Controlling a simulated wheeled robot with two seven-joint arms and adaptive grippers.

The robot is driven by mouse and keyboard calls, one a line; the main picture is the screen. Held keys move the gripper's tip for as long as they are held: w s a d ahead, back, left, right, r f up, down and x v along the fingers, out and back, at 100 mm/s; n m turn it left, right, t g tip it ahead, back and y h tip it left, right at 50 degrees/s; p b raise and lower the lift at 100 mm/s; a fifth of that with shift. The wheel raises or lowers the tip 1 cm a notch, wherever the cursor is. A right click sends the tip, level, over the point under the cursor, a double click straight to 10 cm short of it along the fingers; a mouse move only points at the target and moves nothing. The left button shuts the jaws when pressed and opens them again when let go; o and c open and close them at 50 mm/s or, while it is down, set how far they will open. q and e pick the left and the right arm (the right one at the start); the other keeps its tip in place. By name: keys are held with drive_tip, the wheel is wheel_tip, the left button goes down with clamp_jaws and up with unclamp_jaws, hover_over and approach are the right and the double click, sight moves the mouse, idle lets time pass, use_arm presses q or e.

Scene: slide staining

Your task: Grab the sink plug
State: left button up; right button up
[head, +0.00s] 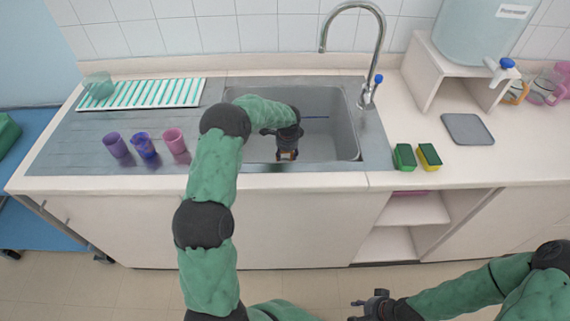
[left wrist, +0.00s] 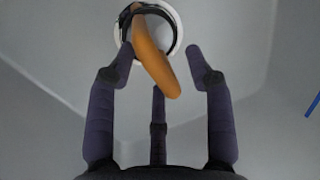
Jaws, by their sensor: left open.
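The sink plug (left wrist: 158,65) shows in the left wrist view as a long orange piece rising from a dark ring, with a white round rim around it on the sink floor. My left gripper (head: 287,153) reaches down into the sink basin (head: 335,132). In the left wrist view its fingers (left wrist: 160,55) are spread on both sides of the orange piece, with a gap on each side, and a third finger is below. In the head view the plug is mostly hidden by the gripper. My right gripper (head: 362,308) is low in front of the counter, its fingertips apart and empty.
The tap (head: 378,45) arches over the back of the basin. A blue stick-like thing (head: 315,117) is at the basin's back; a blue edge also shows in the left wrist view (left wrist: 312,104). Cups (head: 145,147) stand left, sponges (head: 405,157) right.

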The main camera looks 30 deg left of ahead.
use_arm(q)
clamp_jaws()
